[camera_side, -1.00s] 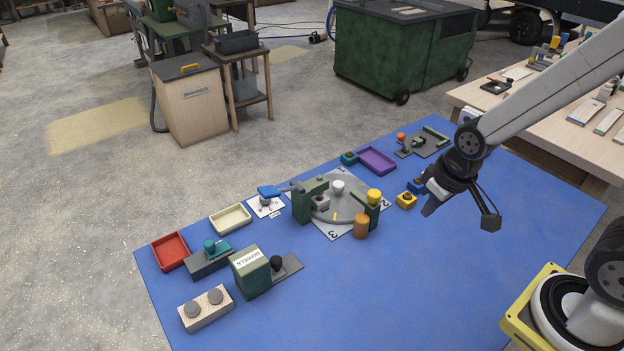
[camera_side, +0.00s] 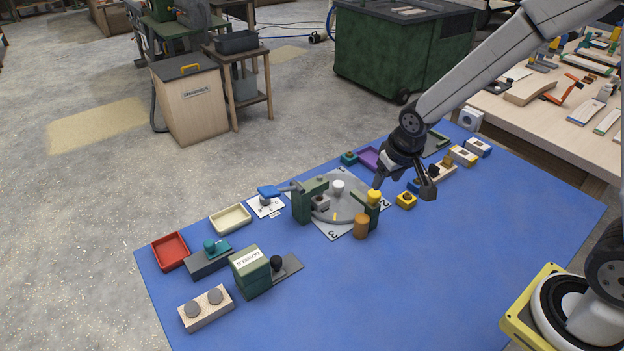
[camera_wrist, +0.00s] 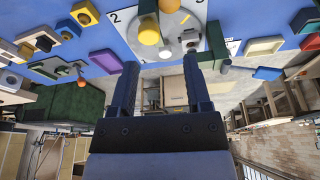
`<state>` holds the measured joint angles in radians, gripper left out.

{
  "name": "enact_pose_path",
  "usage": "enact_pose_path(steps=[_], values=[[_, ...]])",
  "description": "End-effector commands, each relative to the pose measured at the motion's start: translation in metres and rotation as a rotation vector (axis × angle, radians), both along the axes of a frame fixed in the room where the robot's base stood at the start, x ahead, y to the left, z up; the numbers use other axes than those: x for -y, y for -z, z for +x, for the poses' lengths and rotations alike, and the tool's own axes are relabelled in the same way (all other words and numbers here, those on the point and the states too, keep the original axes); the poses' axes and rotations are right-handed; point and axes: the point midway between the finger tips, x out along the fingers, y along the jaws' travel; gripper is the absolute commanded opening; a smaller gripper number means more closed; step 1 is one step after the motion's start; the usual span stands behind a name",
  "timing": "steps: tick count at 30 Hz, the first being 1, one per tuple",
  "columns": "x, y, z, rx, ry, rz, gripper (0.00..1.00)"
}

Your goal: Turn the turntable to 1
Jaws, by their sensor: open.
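The turntable (camera_side: 345,208) is a grey disc on a white plate with printed numbers, in the middle of the blue table. The digits 3 and 2 show on the plate in the side view. My gripper (camera_side: 405,191) is open and empty, above the table just right of the turntable. In the wrist view its two fingers (camera_wrist: 160,75) point toward the turntable (camera_wrist: 175,30).
A yellow block (camera_side: 405,201) and a blue block lie under and beside my gripper. A purple tray (camera_side: 368,158) is behind. The green DOWELS box (camera_side: 250,272), red tray (camera_side: 170,250) and cream tray (camera_side: 230,219) are at left. The table's front right is clear.

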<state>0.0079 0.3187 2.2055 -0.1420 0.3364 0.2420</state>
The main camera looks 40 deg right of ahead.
Motion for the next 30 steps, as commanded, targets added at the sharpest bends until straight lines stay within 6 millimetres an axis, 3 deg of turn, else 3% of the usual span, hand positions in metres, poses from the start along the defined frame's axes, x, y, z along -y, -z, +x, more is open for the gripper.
enact_pose_path(steps=[6,15,22,30], values=[[0.007,0.022,0.057,0.029,0.064,-0.007,0.62],[0.015,0.057,0.124,0.078,0.147,-0.010,0.62],[0.019,0.075,0.150,0.102,0.184,-0.009,0.62],[0.020,0.078,0.154,0.106,0.190,-0.009,0.62]])
